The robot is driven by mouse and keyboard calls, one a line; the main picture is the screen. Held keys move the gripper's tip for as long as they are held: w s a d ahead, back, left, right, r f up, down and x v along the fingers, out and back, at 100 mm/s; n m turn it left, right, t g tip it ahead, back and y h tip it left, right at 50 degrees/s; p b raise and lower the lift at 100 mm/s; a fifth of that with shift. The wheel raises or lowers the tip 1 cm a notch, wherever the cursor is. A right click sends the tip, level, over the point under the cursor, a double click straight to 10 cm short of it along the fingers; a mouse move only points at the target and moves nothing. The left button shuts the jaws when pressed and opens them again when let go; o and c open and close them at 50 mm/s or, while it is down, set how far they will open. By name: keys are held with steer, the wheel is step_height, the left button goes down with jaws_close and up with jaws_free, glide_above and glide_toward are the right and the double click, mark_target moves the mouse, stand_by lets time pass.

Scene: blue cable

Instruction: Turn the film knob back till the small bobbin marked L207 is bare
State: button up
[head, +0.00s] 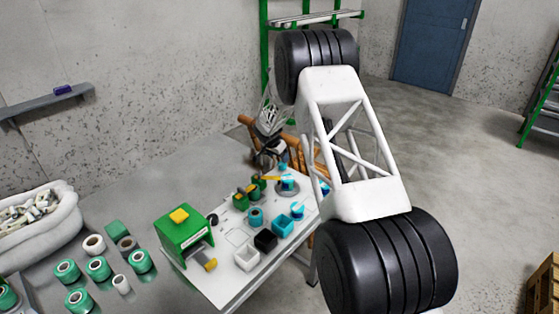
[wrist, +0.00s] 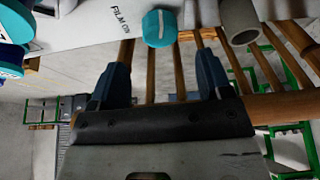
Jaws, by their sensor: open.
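A teal knob (wrist: 160,28) with a pale line across its face stands at the board's edge in the wrist view, beside partly legible lettering that starts with FILM. My gripper (wrist: 160,42) is open, with its two blue fingers apart on either side below the knob and nothing between them. It looks apart from the knob. Blue and teal round parts with white rims (wrist: 12,48) are cut off at the left edge. In the head view a teal spool (head: 287,183) stands on the white board (head: 222,277). No L207 mark is readable, so I cannot tell which bobbin bears it.
The board also holds a green box (head: 184,238), a black bin (head: 265,240), a white bin (head: 246,257) and teal bins (head: 283,226). Several green-and-white rolls (head: 98,267) stand on the grey table at left. Wooden bars (wrist: 178,75) lie beyond the fingers.

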steer(key=shift+v, duration=0.85)
steer(key=s+d+r+n+y, duration=0.15)
steer(key=s+d+r, duration=0.25)
steer(key=s+r, duration=1.05)
steer(key=s+d+r+n+h, duration=0.15)
steer(key=s+d+r, duration=0.25)
steer(key=s+r, duration=1.05)
steer(key=s+d+r+n+y, duration=0.1)
steer(key=s+r, duration=0.2)
steer(key=s, duration=0.8)
steer(key=s+d+r+n+y, duration=0.1)
steer(key=s+r+n, duration=0.15)
steer(key=s, duration=0.95)
steer(key=s+f+n, duration=0.2)
steer(key=s, duration=1.9)
steer(key=shift+d+f+g+y, duration=0.15)
steer(key=shift+f+g+y, duration=0.15)
steer(key=shift+f+y, duration=0.1)
